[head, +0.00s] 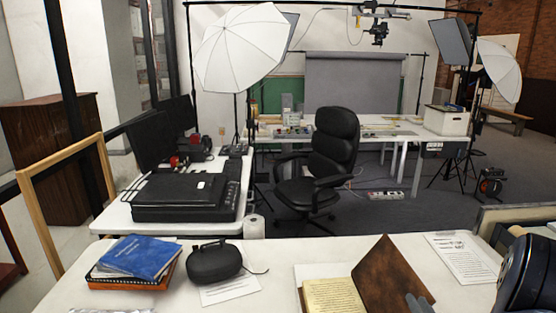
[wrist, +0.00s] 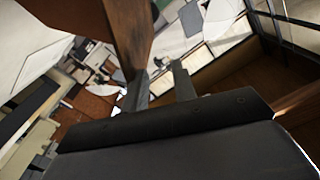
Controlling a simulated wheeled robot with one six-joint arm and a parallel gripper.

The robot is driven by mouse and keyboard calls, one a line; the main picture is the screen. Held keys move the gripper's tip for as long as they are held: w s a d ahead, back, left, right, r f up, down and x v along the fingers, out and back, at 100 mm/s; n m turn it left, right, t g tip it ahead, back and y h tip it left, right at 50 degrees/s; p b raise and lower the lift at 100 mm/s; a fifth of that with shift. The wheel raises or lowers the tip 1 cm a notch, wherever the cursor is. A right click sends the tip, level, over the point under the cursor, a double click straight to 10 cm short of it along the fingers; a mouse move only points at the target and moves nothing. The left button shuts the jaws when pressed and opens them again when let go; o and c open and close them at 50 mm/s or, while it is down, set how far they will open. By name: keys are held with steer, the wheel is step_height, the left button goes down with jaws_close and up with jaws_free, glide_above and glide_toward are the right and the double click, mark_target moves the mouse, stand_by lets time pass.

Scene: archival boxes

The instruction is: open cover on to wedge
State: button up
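An open book lies at the front of the white table in the head view, its cream pages (head: 333,296) facing up. Its brown cover (head: 390,278) is raised and leans up to the right of the pages. My gripper (head: 420,303) is low at the right side of the cover, partly cut off by the frame's bottom edge. In the wrist view, the fingers of my gripper (wrist: 160,80) stand apart with nothing seen between them. The brown cover (wrist: 128,35) reaches down to the left finger; I cannot tell if they touch. I cannot make out a wedge.
A printed sheet (head: 462,258) lies to the right. The white table (head: 290,255) is bare behind the book.

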steer(key=shift+w+f, duration=0.1)
steer(key=shift+w, duration=0.25)
steer(key=shift+s, duration=0.15)
steer(key=s+b, duration=0.2)
steer(key=s, duration=0.9)
steer(key=w+p, duration=0.2)
steer(key=w, duration=0.9)
steer(key=shift+w+p, duration=0.2)
steer(key=shift+p, duration=0.15)
steer(key=shift+d+f+m, duration=0.15)
steer(key=shift+d+m, duration=0.15)
steer(key=shift+d, duration=0.1)
steer(key=shift+p, duration=0.3)
